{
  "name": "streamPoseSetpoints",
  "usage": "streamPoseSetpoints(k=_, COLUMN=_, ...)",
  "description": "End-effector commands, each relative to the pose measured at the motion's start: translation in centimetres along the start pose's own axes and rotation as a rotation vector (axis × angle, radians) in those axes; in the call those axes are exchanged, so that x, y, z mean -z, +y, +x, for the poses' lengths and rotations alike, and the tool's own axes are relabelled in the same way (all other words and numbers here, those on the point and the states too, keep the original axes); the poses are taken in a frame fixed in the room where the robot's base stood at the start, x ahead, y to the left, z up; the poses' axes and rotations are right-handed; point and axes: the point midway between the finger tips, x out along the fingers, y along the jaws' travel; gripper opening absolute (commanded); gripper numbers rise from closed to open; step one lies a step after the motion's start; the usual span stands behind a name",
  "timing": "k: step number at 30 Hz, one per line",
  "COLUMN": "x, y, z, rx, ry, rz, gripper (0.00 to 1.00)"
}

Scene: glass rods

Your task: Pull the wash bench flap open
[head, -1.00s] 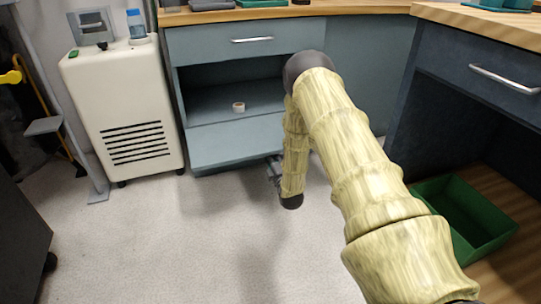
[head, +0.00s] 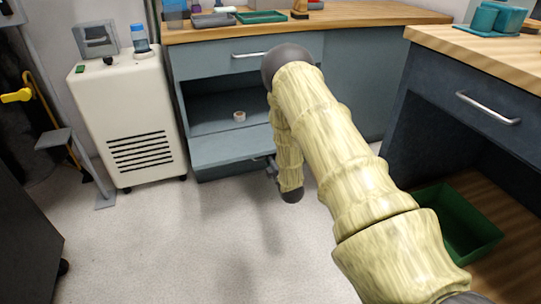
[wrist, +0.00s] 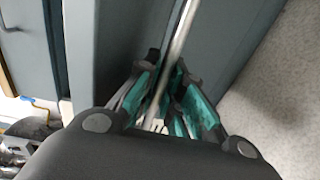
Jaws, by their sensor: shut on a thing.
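The wash bench flap (head: 230,150) is the blue-grey panel at the bottom of the open bay in the bench. In the head view it slopes outward from the bay, and the bay behind it is exposed. My gripper (wrist: 165,88) is shut on the flap's metal bar handle (wrist: 183,35), which runs between the teal-padded fingers in the wrist view. In the head view my arm hides part of the flap's right end, and the gripper shows only in small part beside its front edge.
A cream wheeled unit (head: 128,115) stands left of the bench. A dark counter (head: 480,75) with a green bin (head: 455,225) below is at right. The floor (head: 190,240) in front is clear.

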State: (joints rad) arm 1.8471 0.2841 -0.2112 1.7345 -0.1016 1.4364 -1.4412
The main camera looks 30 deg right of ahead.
Motion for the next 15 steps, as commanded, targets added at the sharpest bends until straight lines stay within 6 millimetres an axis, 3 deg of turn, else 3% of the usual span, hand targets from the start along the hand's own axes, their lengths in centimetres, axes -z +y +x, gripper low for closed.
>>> streamPoseSetpoints(k=11, x=0.04, y=0.29, z=0.1, rx=0.001, ry=0.0, rz=0.001, gripper=0.0)
streamPoseSetpoints(k=12, x=0.04, y=0.29, z=0.1, rx=0.001, ry=0.0, rz=0.001, gripper=0.15)
streamPoseSetpoints(k=15, x=0.04, y=0.27, z=0.09, rx=0.001, ry=0.0, rz=0.001, gripper=0.19)
